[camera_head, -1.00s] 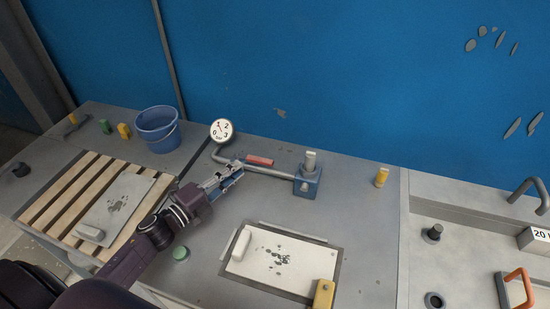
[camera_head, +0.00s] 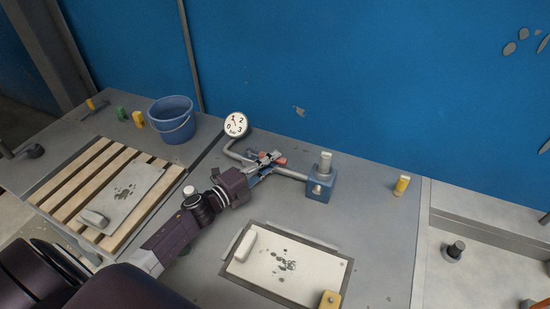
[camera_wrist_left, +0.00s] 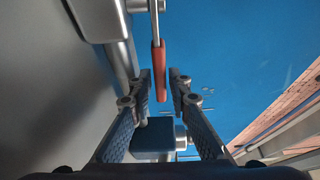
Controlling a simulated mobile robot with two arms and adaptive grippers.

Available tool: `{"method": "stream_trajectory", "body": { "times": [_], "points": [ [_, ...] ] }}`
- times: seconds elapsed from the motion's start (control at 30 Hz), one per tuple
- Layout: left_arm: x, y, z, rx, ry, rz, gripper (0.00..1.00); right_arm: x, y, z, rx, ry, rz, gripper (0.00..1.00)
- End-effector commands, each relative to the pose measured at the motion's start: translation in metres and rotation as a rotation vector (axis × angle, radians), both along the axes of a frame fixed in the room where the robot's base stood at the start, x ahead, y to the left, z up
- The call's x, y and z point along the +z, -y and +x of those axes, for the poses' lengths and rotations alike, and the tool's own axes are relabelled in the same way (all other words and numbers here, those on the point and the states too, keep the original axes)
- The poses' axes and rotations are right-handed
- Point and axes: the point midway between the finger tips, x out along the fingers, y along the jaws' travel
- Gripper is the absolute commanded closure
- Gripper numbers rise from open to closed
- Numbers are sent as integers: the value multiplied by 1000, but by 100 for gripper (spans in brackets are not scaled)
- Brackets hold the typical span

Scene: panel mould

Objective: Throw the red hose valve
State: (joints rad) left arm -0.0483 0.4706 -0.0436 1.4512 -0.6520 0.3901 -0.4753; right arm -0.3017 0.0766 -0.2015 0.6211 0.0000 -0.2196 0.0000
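The red hose valve lever (camera_head: 281,161) is on the grey pipe (camera_head: 292,174) between the round gauge and the blue block (camera_head: 321,187). In the head view my left gripper (camera_head: 270,158) covers most of the lever, and only a bit of red shows. In the left wrist view the lever (camera_wrist_left: 158,72) stands between the two fingertips of my left gripper (camera_wrist_left: 160,77). The fingers are apart, with a narrow gap on each side of the lever. My right gripper is not in view.
The round gauge (camera_head: 236,124) rises on the bent pipe end. A blue bucket (camera_head: 172,120) stands left on the bench. A framed white panel (camera_head: 270,270) lies in front, with a yellow block (camera_head: 329,300) at its corner. A yellow piece (camera_head: 401,185) stands at right.

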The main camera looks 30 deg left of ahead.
Motion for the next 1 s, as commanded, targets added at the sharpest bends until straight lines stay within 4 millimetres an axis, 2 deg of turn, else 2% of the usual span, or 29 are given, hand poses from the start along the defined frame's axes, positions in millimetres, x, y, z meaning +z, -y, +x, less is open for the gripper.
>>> {"method": "stream_trajectory", "body": {
  "times": [0.13, 0.43, 0.6, 1.0],
  "points": [
    [0, 4, 10, 0, 0, -1, 83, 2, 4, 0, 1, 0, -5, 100],
    [-1, 5, 11, -1, -1, 0, 83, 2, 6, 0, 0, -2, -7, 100],
    [-1, 5, 11, -1, -1, 0, 100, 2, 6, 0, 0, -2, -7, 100],
    [-1, 4, 11, -2, -2, 1, 100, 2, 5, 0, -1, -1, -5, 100]
  ]
}}
